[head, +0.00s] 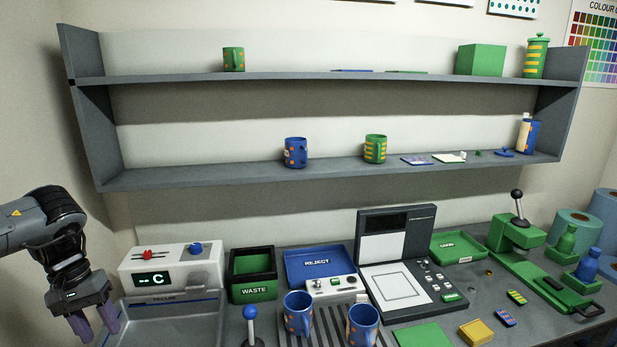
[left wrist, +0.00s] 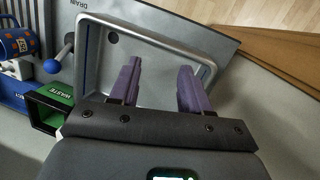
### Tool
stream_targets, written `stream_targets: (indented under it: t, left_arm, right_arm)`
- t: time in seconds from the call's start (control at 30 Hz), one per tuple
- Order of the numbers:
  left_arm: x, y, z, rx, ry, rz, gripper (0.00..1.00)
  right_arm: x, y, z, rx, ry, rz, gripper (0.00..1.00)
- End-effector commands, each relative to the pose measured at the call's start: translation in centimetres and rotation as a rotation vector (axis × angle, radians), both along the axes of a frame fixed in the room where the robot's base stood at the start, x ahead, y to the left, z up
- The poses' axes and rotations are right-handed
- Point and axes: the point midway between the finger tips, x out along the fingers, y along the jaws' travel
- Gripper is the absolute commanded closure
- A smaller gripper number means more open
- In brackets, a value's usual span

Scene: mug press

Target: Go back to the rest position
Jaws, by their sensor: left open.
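My left gripper (head: 95,325) is at the lower left in the head view, by the left end of the bench. It is open, with its two purple fingers apart and nothing between them. In the left wrist view the left gripper (left wrist: 160,85) hangs over the grey drain tray (left wrist: 98,50), and the fingers cover part of the tray. The tray (head: 172,309) also shows in the head view, right of the gripper. My right gripper is not in view.
Beside the tray are a white control box (head: 172,265), a green waste bin (head: 252,275) and a blue-knobbed lever (head: 250,318). Two blue mugs (head: 298,313) (head: 362,325) stand on a slatted rack. A grey shelf (head: 330,172) with mugs hangs above. Space left of the bench is clear.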

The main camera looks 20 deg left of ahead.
Motion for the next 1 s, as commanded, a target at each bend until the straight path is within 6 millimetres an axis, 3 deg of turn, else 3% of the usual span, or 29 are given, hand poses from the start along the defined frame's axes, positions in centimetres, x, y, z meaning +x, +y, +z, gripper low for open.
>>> stream_targets:
  t: [0.1, 0.23, 0.37, 0.47, 0.6, 0.73, 0.87, 1.0]
  left_arm:
    - [-2.6, 0.4, -4.1, -0.115, 0.024, 0.040, 0.53]
    - [-6.2, -0.5, -10.3, -0.265, 0.038, 0.071, 0.53]
    - [-9.6, -2.9, -16.9, -0.387, 0.019, 0.074, 0.53]
    - [-11.8, -5.8, -21.6, -0.460, -0.029, 0.050, 0.53]
    - [-14.0, -11.4, -27.2, -0.537, -0.143, -0.003, 0.53]
    - [-14.9, -17.7, -30.9, -0.575, -0.290, -0.056, 0.53]
    - [-14.6, -24.4, -32.7, -0.571, -0.469, -0.096, 0.53]
    - [-12.9, -31.2, -32.5, -0.506, -0.671, -0.116, 0.53]
  right_arm:
    - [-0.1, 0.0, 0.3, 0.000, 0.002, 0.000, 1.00]
    - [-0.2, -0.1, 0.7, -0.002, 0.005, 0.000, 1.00]
    - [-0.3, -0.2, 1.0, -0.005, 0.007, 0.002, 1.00]
    - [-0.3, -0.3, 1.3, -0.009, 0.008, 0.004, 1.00]
    - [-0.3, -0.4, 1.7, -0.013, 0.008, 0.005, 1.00]
    - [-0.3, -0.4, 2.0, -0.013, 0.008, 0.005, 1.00]
    - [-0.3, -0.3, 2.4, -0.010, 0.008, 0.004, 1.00]
    - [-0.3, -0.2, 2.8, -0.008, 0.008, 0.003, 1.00]
